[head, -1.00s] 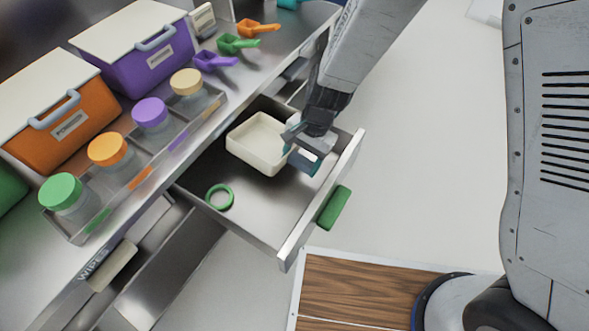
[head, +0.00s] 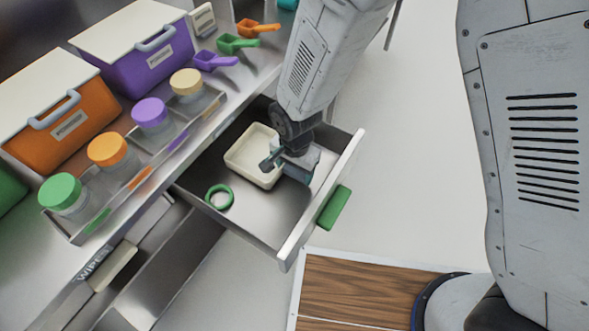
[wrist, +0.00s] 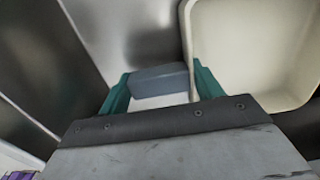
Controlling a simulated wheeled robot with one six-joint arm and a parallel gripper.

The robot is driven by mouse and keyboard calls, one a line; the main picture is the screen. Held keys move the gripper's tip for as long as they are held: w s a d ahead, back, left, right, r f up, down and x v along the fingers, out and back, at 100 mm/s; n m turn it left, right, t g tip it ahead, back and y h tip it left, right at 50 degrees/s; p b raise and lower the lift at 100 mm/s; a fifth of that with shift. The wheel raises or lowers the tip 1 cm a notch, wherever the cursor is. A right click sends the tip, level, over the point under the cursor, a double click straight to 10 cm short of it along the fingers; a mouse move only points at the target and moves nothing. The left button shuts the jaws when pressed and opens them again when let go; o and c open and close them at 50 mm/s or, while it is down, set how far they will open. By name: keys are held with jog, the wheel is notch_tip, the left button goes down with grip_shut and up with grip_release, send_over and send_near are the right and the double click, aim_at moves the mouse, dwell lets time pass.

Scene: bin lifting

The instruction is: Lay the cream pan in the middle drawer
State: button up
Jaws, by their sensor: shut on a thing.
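The cream pan (head: 249,153), a shallow square tray with rounded corners, is upright inside the open drawer with the green handle (head: 334,207). In the wrist view the pan (wrist: 258,50) fills the upper right. My gripper (head: 284,163) is at the pan's right side, shut on it at that side. Its teal fingers (wrist: 162,90) stand apart around a blue-grey block beside the pan's wall. I cannot tell whether the block belongs to the pan. Whether the pan's base touches the drawer floor is hard to see.
A green ring (head: 219,197) lies in the same drawer, front left of the pan. A lower drawer (head: 180,265) shows below. The counter above holds lidded bins (head: 130,50), capped jars (head: 150,112) and scoops (head: 215,60). Bare drawer floor lies in front of the pan.

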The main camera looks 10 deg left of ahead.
jog(key=shift+f, duration=0.35)
jog(key=o, duration=1.1)
jog(key=shift+c, duration=0.2)
jog(key=shift+r, duration=0.15)
notch_tip(320, 180, up, 12)
